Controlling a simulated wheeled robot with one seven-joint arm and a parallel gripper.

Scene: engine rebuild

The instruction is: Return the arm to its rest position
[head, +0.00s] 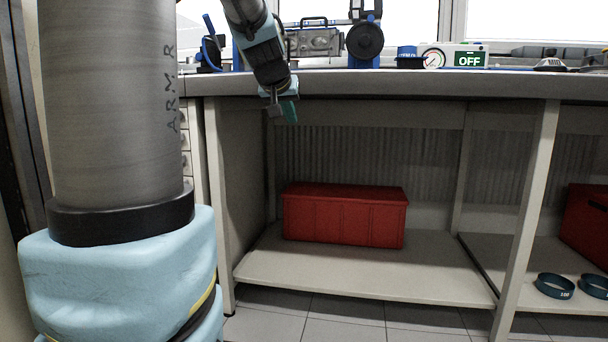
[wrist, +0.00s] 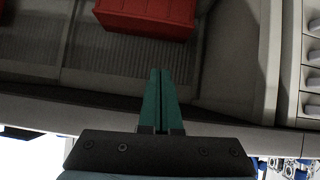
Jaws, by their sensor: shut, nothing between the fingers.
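My gripper (head: 283,108) hangs in front of the workbench edge in the head view, pointing down, with green fingers. In the wrist view the two green fingers of my gripper (wrist: 161,88) lie together with only a thin line between them, and nothing is held. My arm comes down to it from the top of the head view. The large grey and light blue part at the left of the head view is my own arm.
The workbench top (head: 420,84) carries a metal engine part (head: 313,42), a blue-and-black stand (head: 365,40) and a box marked OFF (head: 469,58). A red box (head: 345,215) sits on the lower shelf (head: 370,272). Two dark rings (head: 555,286) lie at right.

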